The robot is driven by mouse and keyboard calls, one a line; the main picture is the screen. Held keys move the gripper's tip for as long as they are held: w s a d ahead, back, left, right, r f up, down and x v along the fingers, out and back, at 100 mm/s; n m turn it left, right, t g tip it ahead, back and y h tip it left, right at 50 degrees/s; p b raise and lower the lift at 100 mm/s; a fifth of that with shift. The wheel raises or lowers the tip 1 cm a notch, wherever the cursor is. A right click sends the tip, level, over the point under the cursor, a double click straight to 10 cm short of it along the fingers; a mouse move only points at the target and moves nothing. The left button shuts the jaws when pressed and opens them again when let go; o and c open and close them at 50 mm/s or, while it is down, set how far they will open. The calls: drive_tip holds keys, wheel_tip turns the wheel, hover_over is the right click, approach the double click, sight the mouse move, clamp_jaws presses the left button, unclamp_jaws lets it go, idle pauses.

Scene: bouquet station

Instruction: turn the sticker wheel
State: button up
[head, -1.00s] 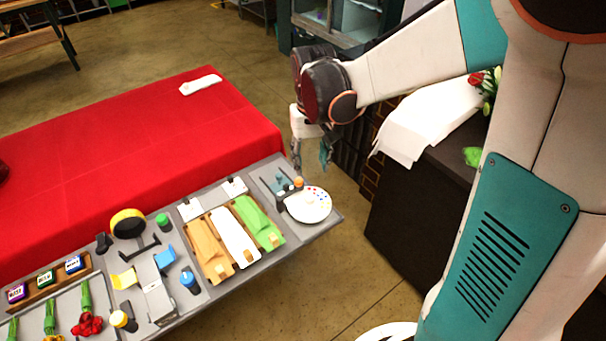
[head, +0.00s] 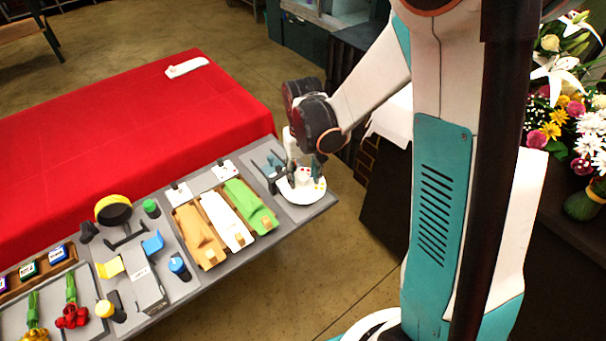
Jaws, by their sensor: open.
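The sticker wheel (head: 303,193) is a white disc with coloured dots around its rim. It lies at the right end of the grey work board in the head view. My gripper (head: 298,178) is open and points down over the wheel, covering its far part. One finger is in front of the wheel's left side and the other is near its far right. I cannot tell whether the fingers touch it.
Orange, white and green wrapping sheets (head: 223,222) lie left of the wheel. A tool area with a blue-capped bottle (head: 179,267) and several flowers (head: 71,304) is farther left. A red-covered table (head: 150,140) stands behind. Bouquets (head: 575,115) fill the right.

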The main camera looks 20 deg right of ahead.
clamp_jaws()
drive_tip(key=shift+n, duration=0.4)
drive_tip(key=n+b, duration=0.1)
drive_tip(key=n, duration=1)
idle(0.6)
unclamp_jaws()
